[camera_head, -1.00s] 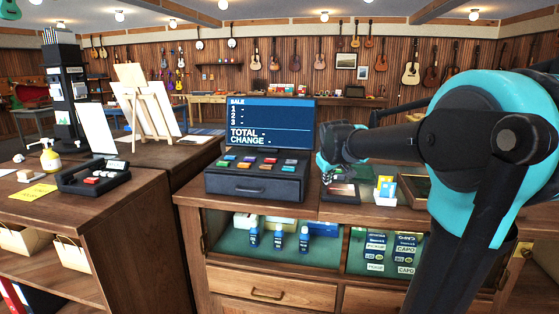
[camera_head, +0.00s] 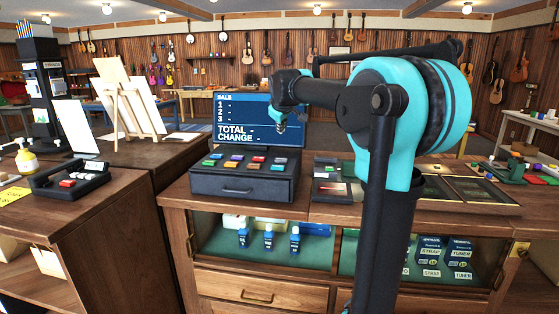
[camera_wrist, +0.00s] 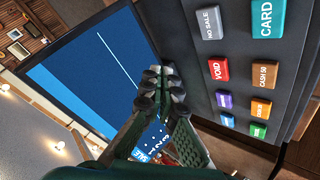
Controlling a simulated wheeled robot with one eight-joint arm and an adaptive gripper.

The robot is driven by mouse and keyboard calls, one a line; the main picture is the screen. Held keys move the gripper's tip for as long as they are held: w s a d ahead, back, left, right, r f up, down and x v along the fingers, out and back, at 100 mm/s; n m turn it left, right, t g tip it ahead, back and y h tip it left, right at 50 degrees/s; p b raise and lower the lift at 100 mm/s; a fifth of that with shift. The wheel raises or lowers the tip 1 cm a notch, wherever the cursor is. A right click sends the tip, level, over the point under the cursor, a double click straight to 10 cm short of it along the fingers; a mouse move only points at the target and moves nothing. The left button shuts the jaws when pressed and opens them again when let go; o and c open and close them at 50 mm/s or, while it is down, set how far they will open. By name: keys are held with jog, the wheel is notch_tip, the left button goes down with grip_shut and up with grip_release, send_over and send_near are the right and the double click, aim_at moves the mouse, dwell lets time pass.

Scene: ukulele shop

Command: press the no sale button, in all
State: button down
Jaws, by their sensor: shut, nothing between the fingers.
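The cash register (camera_head: 243,187) stands on the wooden counter with two rows of coloured buttons on top. The grey NO SALE button (camera_wrist: 208,22) shows clearly in the wrist view, at the end of the row nearest the screen. In the head view it is the small grey button (camera_head: 280,160) at the back right. The teal CARD button (camera_wrist: 267,18) is beside it and the red VOID button (camera_wrist: 219,69) is below it in the wrist view. My gripper (camera_head: 281,123) is shut and empty, above the register's right end in front of the screen. Its fingers (camera_wrist: 163,88) touch no button.
The blue register screen (camera_head: 243,118) rises behind the buttons, close to my gripper. A card terminal (camera_head: 70,180) sits on the left counter. Framed trays (camera_head: 478,190) lie on the right of the counter. A glass display front is below.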

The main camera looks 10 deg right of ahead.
aim_at(281, 160)
jog(key=shift+f, duration=0.1)
jog(key=shift+f, duration=4.3)
jog(key=shift+f, duration=0.15)
jog(key=shift+f, duration=0.25)
jog(key=shift+f, duration=0.5)
jog(key=shift+r, duration=0.95)
jog(key=shift+r, duration=0.1)
jog(key=shift+r, duration=2.4)
